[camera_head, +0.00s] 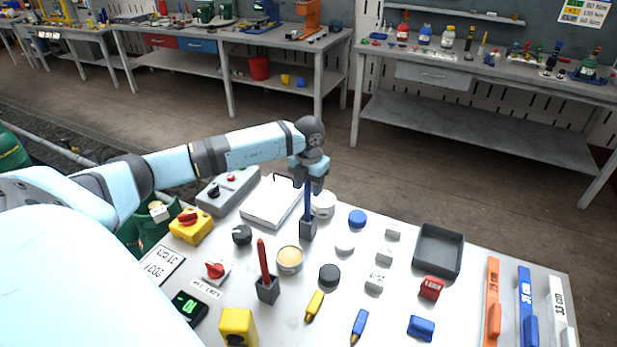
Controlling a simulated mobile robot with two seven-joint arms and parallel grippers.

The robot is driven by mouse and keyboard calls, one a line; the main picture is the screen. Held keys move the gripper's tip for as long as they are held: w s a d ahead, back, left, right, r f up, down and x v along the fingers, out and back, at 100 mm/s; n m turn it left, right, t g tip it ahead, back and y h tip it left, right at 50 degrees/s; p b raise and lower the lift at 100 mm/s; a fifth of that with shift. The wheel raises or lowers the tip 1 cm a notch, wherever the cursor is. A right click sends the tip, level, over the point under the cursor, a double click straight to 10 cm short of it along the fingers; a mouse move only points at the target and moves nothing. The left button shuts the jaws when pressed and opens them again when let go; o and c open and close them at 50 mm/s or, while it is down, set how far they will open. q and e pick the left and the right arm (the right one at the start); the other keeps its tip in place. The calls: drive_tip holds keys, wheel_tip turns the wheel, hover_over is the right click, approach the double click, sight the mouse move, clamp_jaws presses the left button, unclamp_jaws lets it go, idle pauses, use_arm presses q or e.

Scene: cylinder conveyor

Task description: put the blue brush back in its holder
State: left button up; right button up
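The blue brush (308,204) stands upright, its blue handle showing between my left gripper and a small dark grey holder (308,230). Its lower end meets the holder's top and is hidden there; how deep it sits I cannot tell. My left gripper (309,184) points down from above, with its fingers around the top of the handle. The fingers are small and dark, but they appear closed on it. A second dark holder (268,291) nearer the front has a red-handled brush (263,258) standing in it. My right gripper is not in view.
Close around the brush on the light table are a white jar (323,204), a blue lid (357,218), an open tan tin (289,260) and a white tray (272,201). A dark grey tray (438,250) stands right. Workbenches line the back.

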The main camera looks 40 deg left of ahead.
use_arm(q)
drive_tip(key=shift+r, duration=0.1)
wheel_tip(320, 180, up, 14)
drive_tip(key=p, duration=0.7)
drive_tip(key=shift+f+p, duration=0.2)
drive_tip(key=shift+p, duration=0.2)
